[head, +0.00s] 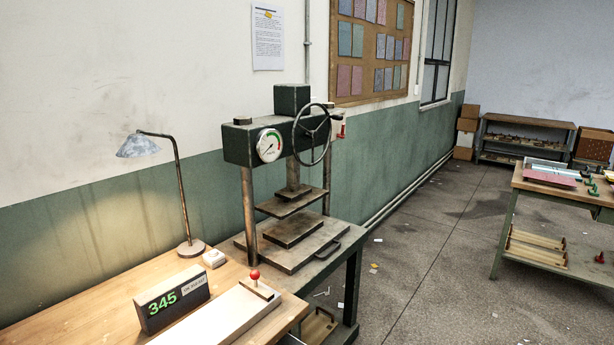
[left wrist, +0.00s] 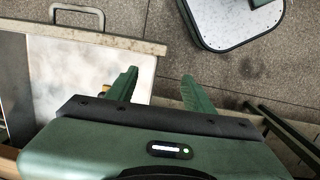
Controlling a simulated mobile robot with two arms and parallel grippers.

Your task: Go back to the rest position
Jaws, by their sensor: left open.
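My left gripper (left wrist: 160,88) shows in the left wrist view with its two green fingers spread apart and nothing between them. Beyond the fingers is grey floor. A pale metal plate or tray (left wrist: 95,70) with a handle at its far edge lies to the left, close to the left finger. Neither gripper shows in the head view, and my right gripper is in no view.
A wooden bench (head: 85,290) holds a lamp (head: 190,247), a box showing 345 (head: 172,302) and a white board with a red knob (head: 254,275). A green press (head: 240,148) stands beyond it. Another table (head: 565,190) is at the right. Open floor (head: 430,270) lies between.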

